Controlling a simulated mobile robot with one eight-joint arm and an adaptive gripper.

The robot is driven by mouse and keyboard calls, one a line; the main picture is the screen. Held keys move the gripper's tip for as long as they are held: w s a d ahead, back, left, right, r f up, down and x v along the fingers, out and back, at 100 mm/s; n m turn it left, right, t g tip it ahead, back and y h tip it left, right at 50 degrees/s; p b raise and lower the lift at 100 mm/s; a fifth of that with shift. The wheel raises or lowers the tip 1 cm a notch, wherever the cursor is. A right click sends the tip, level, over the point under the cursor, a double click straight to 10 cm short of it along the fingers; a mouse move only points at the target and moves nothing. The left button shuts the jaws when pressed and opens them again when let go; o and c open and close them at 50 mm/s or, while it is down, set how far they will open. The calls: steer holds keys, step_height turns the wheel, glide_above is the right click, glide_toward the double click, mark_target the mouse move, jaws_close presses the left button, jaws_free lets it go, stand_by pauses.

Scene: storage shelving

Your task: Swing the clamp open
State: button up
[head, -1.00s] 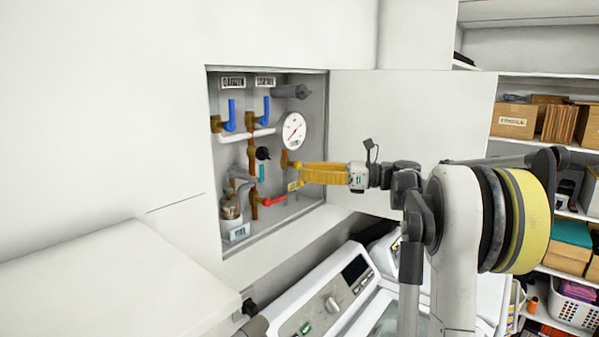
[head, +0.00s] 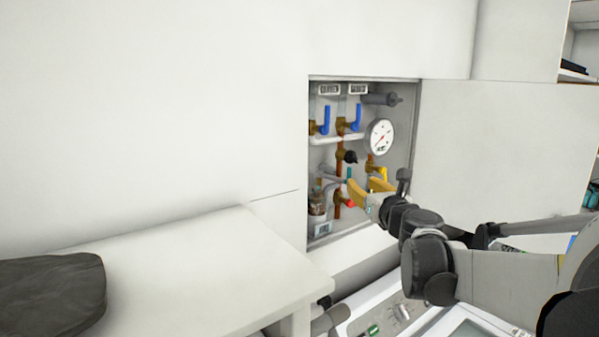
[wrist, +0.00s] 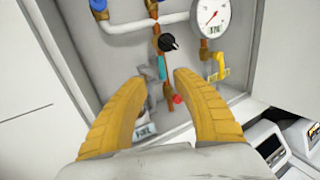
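A recessed wall cabinet (head: 405,115) holds pipes, valves and a round gauge (head: 381,137). I cannot tell for sure which part is the clamp. Two blue handles (head: 326,120) sit at the top, a black knob (head: 351,157) in the middle, a yellow handle (head: 383,174) below the gauge and a red handle (head: 350,202) low down. My gripper (head: 364,183) is at the cabinet's opening. In the wrist view my gripper (wrist: 160,78) has its yellow fingers spread and empty. The red handle's end (wrist: 177,98) and a teal part (wrist: 162,67) show between them.
The white cabinet door (head: 500,140) stands open to the right. A white counter (head: 200,270) with a dark folded item (head: 50,295) is at the lower left. White appliances (head: 400,320) stand below the cabinet. A jar (head: 316,205) sits in the cabinet's lower left.

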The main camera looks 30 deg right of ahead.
mark_target(350, 173)
steer(key=p+x, duration=0.1)
steer(key=x, duration=0.9)
steer(key=shift+w+d+f, duration=0.1)
steer(key=shift+w+d, duration=0.05)
steer(key=shift+w, duration=0.05)
steer(key=c, duration=0.5)
jaws_close()
